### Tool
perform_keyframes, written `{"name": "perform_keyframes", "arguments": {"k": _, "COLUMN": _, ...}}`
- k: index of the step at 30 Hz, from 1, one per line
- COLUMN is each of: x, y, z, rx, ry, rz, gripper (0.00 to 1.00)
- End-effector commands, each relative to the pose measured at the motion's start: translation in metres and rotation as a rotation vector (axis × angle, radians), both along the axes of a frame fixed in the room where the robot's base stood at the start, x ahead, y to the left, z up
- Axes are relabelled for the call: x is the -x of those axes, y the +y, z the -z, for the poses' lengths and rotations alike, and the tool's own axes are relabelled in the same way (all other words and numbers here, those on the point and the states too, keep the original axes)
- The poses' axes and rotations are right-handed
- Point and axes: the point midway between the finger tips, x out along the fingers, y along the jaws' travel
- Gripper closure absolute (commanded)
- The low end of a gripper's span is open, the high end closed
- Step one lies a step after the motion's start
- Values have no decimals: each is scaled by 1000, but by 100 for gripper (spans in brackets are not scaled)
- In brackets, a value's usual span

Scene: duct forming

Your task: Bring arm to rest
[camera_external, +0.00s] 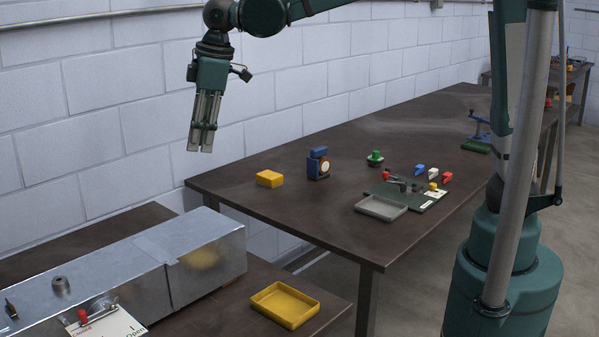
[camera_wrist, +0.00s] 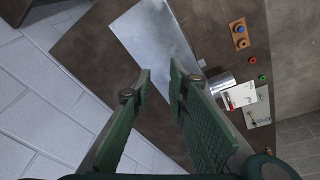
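My gripper (camera_external: 200,150) hangs in the air at the upper left of the external view, fingers pointing down. It is above and behind the metal duct box and away from the tables. In the wrist view my gripper (camera_wrist: 161,72) shows two green fingers with a gap between their tips. Nothing is held between them. The shiny metal duct (camera_external: 150,266) lies on the near table in the external view. It also shows beyond the fingers in the wrist view (camera_wrist: 155,40).
A yellow tray (camera_external: 285,305) sits on the near table (camera_external: 250,275). The dark far table (camera_external: 290,205) carries a yellow box (camera_external: 269,178), a blue device (camera_external: 319,163), a grey tray (camera_external: 381,208) and small coloured parts. A white block wall (camera_external: 90,120) stands behind my gripper.

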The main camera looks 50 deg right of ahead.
Motion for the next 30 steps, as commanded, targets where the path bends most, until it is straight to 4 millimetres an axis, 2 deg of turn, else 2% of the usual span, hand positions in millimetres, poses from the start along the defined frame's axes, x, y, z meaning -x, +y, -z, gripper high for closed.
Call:
{"name": "perform_keyframes", "arguments": {"k": 1, "x": 1, "y": -17, "z": -3, "rx": -7, "ry": -6, "rz": 26, "gripper": 83}}
{"name": "perform_keyframes", "arguments": {"k": 3, "x": 3, "y": -38, "z": -6, "rx": -16, "ry": -15, "rz": 58, "gripper": 83}}
{"name": "perform_keyframes", "arguments": {"k": 12, "x": 17, "y": -120, "z": -15, "rx": -59, "ry": -57, "rz": 199, "gripper": 83}}
{"name": "perform_keyframes", "arguments": {"k": 20, "x": 37, "y": -188, "z": -16, "rx": -94, "ry": -95, "rz": 319, "gripper": 83}}
{"name": "perform_keyframes", "arguments": {"k": 30, "x": 72, "y": -267, "z": -9, "rx": -139, "ry": -146, "rz": 476, "gripper": 83}}
